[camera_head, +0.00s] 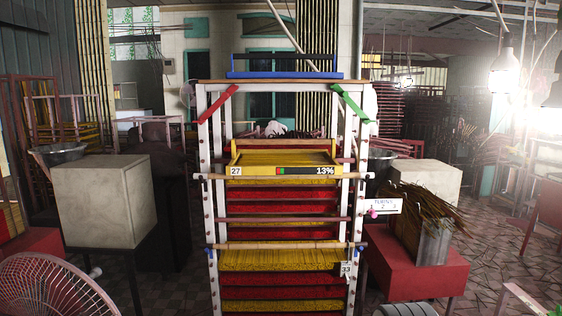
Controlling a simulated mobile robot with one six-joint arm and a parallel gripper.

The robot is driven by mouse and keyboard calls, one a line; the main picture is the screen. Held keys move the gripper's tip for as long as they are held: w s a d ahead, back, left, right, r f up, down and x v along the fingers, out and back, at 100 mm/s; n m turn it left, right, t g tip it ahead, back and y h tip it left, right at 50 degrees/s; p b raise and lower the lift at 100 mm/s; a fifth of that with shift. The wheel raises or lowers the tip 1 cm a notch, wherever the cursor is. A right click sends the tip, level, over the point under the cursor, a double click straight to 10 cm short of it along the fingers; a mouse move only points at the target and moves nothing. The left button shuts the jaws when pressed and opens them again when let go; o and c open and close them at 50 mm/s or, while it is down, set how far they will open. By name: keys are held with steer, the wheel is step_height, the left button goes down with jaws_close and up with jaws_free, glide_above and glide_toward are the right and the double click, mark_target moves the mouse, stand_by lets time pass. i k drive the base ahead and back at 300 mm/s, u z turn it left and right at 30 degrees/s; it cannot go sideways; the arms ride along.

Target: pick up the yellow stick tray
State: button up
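A white upright rack (217,215) stands in the middle and holds stacked layers of yellow and red sticks. The upper yellow stick tray (285,158) lies near the top of the rack, with a label reading 27 at its left and a bar reading 13% at its right. A lower yellow stick tray (280,260) sits further down, with a tag reading 33 at its right end. Red stick layers (280,207) show between and below them. My gripper is not in view.
A blue-framed piece (285,74) sits on the rack top. A grey block (107,200) stands left, a fan (52,288) front left. A red table (415,270) with a stick-filled container (425,240) stands close on the right. Floor (505,250) shows at far right.

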mark_target(254, 163)
steer(key=z, duration=0.4)
steer(key=i, duration=1.25)
steer(key=u, duration=0.45)
